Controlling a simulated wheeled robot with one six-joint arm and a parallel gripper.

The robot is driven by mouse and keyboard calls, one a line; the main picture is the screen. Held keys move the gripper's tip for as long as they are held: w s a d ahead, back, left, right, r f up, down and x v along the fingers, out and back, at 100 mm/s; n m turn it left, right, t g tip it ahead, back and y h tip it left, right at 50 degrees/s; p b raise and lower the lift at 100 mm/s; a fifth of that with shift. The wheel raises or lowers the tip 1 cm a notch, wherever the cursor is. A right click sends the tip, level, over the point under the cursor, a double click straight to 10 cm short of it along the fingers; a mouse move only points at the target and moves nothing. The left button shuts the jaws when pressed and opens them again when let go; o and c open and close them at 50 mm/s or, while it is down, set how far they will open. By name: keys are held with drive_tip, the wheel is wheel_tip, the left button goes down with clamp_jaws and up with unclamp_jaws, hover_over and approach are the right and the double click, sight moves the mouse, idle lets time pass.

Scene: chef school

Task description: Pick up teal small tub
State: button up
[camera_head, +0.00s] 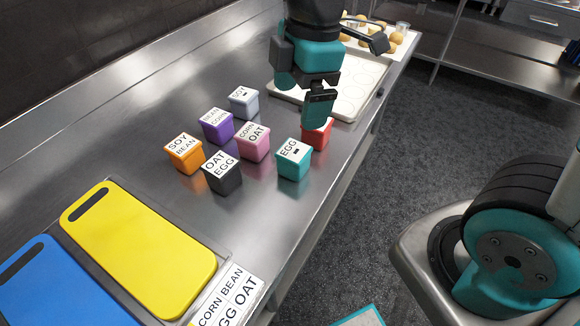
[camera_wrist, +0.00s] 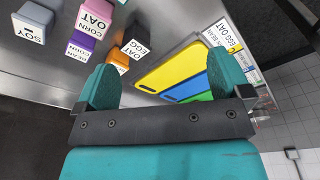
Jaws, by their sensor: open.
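The teal small tub (camera_head: 293,165) stands upright on the steel counter (camera_head: 190,235) near its front edge, with a white lid label reading EGG. My gripper (camera_head: 319,98) hangs above and behind it, over the red tub, and is apart from the teal tub. In the wrist view my gripper (camera_wrist: 165,78) shows two teal fingers spread wide with nothing between them. The teal tub is not clearly visible in the wrist view.
Near the teal tub stand a red tub (camera_head: 317,136), pink tub (camera_head: 254,148), black tub (camera_head: 222,181), orange tub (camera_head: 186,157), purple tub (camera_head: 217,130) and grey tub (camera_head: 243,107). Yellow (camera_head: 140,255) and blue (camera_head: 60,290) boards lie left. A white tray (camera_head: 350,100) lies behind.

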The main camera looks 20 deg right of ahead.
sight(291, 151)
drive_tip(key=w+d+f+n+h+b, duration=0.1)
drive_tip(key=w+d+f+n+h, duration=0.1)
drive_tip(key=w+f+n, duration=0.4)
drive_tip(key=shift+n, duration=0.5)
drive_tip(key=f, duration=0.7)
drive_tip(key=f+p, duration=0.1)
drive_tip(key=f, duration=0.3)
drive_tip(key=shift+w+a+f, duration=0.1)
drive_tip(key=shift+w+a, duration=0.1)
drive_tip(key=shift+w, duration=0.05)
drive_tip(key=shift+d+f+p, duration=0.15)
drive_tip(key=shift+f+p, duration=0.25)
drive_tip(key=shift+f, duration=0.95)
drive_tip(key=shift+d+f+p, duration=0.1)
drive_tip(key=shift+f+p, duration=0.25)
drive_tip(key=shift+f, duration=0.95)
drive_tip(key=c, duration=1.1)
